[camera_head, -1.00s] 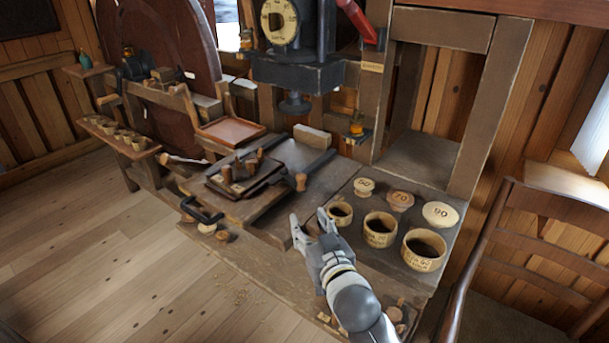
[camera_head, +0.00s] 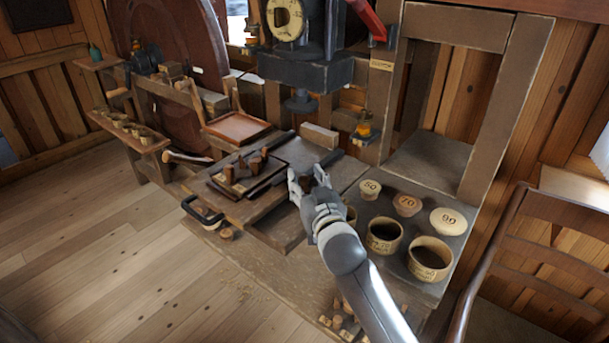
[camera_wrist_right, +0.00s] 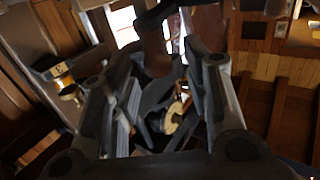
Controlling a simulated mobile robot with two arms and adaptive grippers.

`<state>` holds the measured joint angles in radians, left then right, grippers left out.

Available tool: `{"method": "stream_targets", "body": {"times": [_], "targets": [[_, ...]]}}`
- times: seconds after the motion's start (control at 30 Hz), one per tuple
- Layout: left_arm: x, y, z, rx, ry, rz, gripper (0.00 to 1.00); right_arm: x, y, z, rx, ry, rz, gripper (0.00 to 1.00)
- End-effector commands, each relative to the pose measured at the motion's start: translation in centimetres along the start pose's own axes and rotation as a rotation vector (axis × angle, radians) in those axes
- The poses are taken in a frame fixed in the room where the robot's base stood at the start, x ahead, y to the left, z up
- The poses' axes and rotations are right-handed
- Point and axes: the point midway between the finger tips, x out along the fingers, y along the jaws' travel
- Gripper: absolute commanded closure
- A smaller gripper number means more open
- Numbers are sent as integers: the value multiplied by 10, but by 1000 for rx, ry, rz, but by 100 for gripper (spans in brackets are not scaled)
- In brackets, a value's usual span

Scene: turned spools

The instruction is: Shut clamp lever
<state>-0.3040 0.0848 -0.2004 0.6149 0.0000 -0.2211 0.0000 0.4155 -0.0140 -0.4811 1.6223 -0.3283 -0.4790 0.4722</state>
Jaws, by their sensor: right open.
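My right gripper (camera_head: 307,180) is open at the near end of this bar, with a finger on either side. A brown wooden piece, likely the lever's knob, shows between the fingers, mostly hidden by them. I cannot tell whether they touch it. In the right wrist view the open fingers (camera_wrist_right: 165,95) frame dark metal parts and a pale round piece. My left gripper is not in view.
A dark press (camera_head: 304,72) with a red handle (camera_head: 368,18) stands behind the bench. Wooden cups (camera_head: 384,234) and numbered lids (camera_head: 407,204) stand at the right. A chair (camera_head: 540,235) is at far right. Open floor (camera_head: 130,250) lies to the left.

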Motion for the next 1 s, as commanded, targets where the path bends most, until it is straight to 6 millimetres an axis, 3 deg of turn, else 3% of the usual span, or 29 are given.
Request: {"method": "stream_targets", "body": {"times": [0.2, 0.57, 0.9, 1.0], "targets": [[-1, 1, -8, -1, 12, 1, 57, 15, 0, 0, -1, 1, 0, 56], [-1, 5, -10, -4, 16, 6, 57, 18, 0, 0, -1, 0, 0, 57], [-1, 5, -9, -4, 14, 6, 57, 18, 0, 0, 0, 0, 0, 100], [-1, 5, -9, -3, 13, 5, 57, 18, 0, 0, 0, 0, 0, 100]]}}
